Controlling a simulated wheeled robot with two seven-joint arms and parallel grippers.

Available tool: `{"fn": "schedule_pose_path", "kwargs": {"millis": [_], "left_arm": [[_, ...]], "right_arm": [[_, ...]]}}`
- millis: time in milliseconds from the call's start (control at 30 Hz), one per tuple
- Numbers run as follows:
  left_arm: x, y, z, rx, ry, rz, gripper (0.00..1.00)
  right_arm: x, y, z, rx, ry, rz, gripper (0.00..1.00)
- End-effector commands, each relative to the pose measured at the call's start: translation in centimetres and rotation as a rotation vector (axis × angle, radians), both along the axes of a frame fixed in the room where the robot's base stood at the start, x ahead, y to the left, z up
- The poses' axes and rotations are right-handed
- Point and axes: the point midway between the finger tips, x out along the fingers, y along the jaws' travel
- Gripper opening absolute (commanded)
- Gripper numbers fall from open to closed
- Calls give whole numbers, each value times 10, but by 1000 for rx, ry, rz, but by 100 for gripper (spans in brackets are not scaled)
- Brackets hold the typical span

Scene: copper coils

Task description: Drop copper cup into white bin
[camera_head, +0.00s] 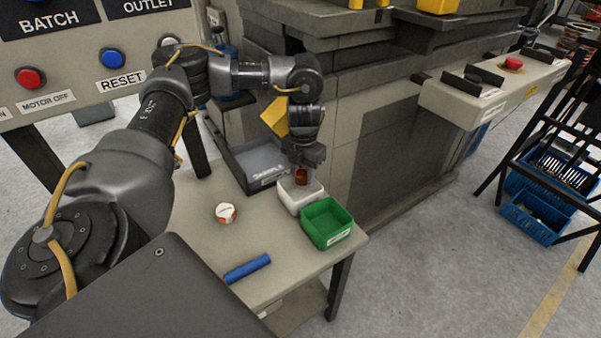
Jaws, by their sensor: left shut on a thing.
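The copper cup (301,177) is a small orange-brown piece between the fingers of my left gripper (302,169). The gripper points down and is shut on it. The white bin (295,203) stands on the table under the gripper. The cup is at or just above the bin's opening, toward its back; I cannot tell whether it touches the bin. The gripper hides part of the cup and the bin's far rim. My right gripper is not in view.
A green bin (327,222) stands right of the white bin. A dark grey tray (257,163) is behind it. A white and orange round container (225,213) and a blue cylinder (247,268) lie on the table (203,240). Machinery stands close behind.

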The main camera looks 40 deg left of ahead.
Motion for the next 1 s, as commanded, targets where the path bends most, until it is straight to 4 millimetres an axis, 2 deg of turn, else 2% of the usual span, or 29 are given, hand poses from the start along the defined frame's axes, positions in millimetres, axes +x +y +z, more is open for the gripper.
{"fn": "schedule_pose_path", "kwargs": {"millis": [33,200,533,600,1000], "left_arm": [[0,0,0,0,0,0,40],[0,0,0,0,0,0,62],[0,0,4,0,-1,0,63],[1,0,12,0,-3,-1,63],[1,0,86,1,-4,-1,63]], "right_arm": [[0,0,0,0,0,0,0],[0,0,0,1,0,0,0],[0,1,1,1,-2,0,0],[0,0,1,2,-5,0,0],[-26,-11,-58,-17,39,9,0]]}}
